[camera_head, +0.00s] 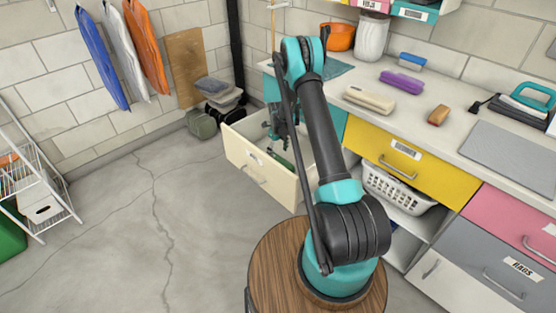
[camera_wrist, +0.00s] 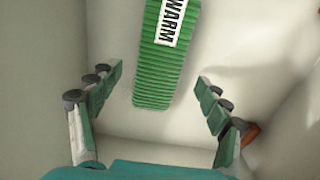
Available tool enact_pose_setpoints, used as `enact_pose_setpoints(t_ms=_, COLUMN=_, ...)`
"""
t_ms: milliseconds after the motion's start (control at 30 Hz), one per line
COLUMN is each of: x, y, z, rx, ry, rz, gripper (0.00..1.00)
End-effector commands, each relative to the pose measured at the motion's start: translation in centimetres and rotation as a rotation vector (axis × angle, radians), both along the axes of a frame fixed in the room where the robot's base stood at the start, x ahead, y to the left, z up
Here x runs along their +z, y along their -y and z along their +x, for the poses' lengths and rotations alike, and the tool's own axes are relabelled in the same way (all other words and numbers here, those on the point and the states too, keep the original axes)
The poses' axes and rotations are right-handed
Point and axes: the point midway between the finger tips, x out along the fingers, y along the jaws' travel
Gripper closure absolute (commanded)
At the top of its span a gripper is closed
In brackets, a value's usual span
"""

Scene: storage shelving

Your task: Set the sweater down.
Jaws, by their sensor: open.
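The sweater looks like a green ribbed bundle with a white label reading "WARM" (camera_wrist: 155,78). It lies on the pale floor of the open cream drawer (camera_head: 245,150), where a bit of green (camera_head: 282,160) shows in the head view. My gripper (camera_wrist: 160,84) is open, its two fingers spread on either side of the sweater's near end, with gaps to both. In the head view my gripper (camera_head: 275,130) reaches down into the drawer, partly hidden by my arm. Whether the fingertips are level with the sweater is hard to tell.
A small reddish-brown thing (camera_wrist: 250,132) shows by the right finger. The drawer walls stand close around my gripper. The counter (camera_head: 440,125) above holds a purple bundle (camera_head: 402,82), a cream bundle (camera_head: 369,99) and a brown block (camera_head: 438,115). A yellow drawer (camera_head: 440,170) is shut.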

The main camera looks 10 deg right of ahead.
Motion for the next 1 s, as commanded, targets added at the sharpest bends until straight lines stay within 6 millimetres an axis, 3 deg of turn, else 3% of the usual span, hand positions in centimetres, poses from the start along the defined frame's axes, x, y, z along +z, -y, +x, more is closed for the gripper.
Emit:
enact_pose_setpoints(t_ms=200, x=3.8, y=0.0, z=0.0, rx=0.0, ry=0.0, rz=0.0, gripper=0.23)
enact_pose_setpoints(t_ms=400, x=5.5, y=0.0, z=-0.1, rx=0.007, ry=0.001, rz=0.0, gripper=0.23)
enact_pose_setpoints(t_ms=567, x=8.5, y=0.4, z=-1.1, rx=0.119, ry=0.017, rz=0.0, gripper=0.23)
enact_pose_setpoints(t_ms=767, x=15.3, y=1.2, z=-4.8, rx=0.443, ry=0.066, rz=-0.01, gripper=0.23)
enact_pose_setpoints(t_ms=1000, x=22.4, y=2.2, z=-10.9, rx=0.863, ry=0.124, rz=-0.049, gripper=0.23)
